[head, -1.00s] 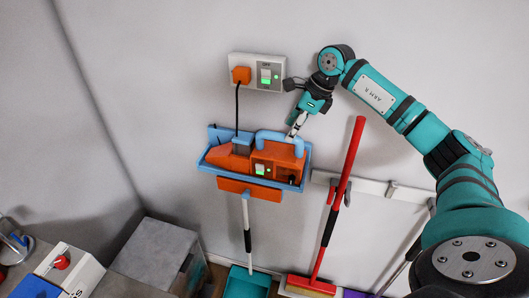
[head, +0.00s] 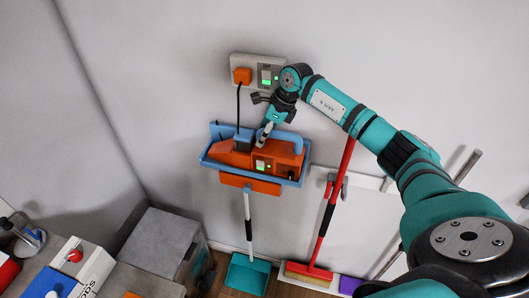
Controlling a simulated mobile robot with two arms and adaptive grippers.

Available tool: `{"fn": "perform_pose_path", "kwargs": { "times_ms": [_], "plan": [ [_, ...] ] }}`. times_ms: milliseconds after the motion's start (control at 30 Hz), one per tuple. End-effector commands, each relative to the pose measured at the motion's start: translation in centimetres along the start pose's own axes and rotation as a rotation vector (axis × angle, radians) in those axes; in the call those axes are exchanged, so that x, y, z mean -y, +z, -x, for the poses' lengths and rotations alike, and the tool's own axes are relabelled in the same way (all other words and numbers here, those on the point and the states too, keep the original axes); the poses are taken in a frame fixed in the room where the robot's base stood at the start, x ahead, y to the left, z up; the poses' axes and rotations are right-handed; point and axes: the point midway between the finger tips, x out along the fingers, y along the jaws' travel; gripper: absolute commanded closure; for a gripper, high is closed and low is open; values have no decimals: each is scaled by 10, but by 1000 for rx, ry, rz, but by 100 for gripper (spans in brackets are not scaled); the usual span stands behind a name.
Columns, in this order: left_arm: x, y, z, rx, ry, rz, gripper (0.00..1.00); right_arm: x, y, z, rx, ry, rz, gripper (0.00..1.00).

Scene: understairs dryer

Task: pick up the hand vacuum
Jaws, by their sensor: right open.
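My left gripper is not in view.
The socket plate (head: 266,62) is just above the gripper. A red-handled broom (head: 334,205) hangs to the right, near a white rail. A grey box (head: 158,238) stands lower left. The wall on the left is bare.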

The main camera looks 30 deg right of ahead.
Motion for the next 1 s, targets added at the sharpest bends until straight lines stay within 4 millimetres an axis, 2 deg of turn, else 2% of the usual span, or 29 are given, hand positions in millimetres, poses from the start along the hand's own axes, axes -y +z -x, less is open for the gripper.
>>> {"fn": "perform_pose_path", "kwargs": {
  "times_ms": [100,500,1000],
  "plan": [
    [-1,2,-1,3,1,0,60,0,0,0,0,0,1,47],
    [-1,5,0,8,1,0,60,0,0,0,0,0,1,99],
    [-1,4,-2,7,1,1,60,1,2,3,6,-3,2,100]
  ]
}}
